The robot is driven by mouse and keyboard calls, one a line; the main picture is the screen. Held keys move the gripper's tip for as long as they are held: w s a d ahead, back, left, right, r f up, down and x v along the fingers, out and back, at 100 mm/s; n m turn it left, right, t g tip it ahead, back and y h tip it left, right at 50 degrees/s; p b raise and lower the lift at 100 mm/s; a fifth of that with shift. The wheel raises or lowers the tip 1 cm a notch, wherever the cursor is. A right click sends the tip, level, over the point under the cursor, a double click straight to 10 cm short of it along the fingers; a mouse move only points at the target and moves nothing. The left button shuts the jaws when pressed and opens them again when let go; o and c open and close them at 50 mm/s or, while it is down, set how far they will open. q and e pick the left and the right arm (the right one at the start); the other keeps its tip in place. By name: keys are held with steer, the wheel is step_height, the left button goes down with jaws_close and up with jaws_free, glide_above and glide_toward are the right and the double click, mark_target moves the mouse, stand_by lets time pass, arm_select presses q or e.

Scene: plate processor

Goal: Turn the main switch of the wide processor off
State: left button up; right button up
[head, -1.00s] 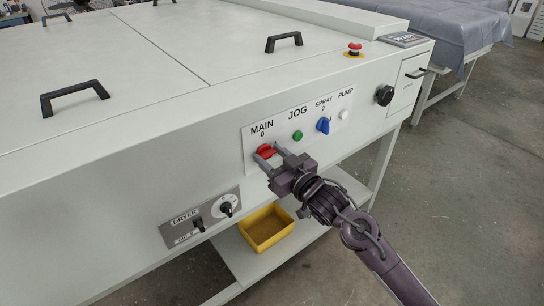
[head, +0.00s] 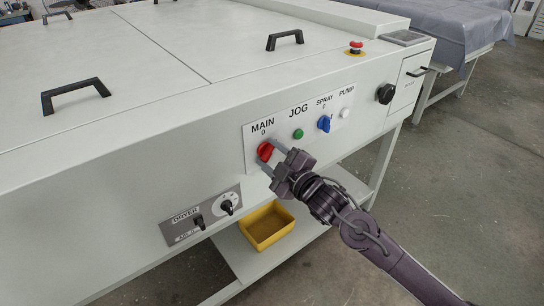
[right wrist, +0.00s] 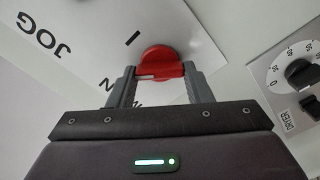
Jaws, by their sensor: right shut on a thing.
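The wide processor's front panel carries the red main switch (head: 265,151), a round knob with a raised grip, under the label MAIN and a 0. My right gripper (head: 273,156) is at this knob, one finger on each side of its grip, shut on it. In the right wrist view the red knob (right wrist: 162,62) sits between the fingertips (right wrist: 158,74), with a white line on its grip towards the left finger. An I mark shows at the knob's upper left there; the MAIN lettering is partly hidden behind the gripper. My left gripper is not in view.
On the same panel are a green JOG button (head: 298,134), a blue SPRAY knob (head: 323,124) and a white PUMP button (head: 345,114). A dryer panel (head: 202,217) is at lower left. A yellow bin (head: 268,228) stands on the shelf below. The floor at right is clear.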

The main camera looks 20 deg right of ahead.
steer(key=n, duration=0.2)
steer(key=n+b, duration=0.1)
steer(key=shift+f+n, duration=0.2)
steer(key=shift+n, duration=0.2)
steer(key=n+b, duration=0.1)
steer(key=n, duration=0.1)
steer(key=shift+n, duration=1)
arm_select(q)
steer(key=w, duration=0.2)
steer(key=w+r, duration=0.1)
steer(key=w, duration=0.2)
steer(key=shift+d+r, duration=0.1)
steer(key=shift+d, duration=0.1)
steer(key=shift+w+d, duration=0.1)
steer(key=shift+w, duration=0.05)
arm_select(e)
steer(key=o, duration=1)
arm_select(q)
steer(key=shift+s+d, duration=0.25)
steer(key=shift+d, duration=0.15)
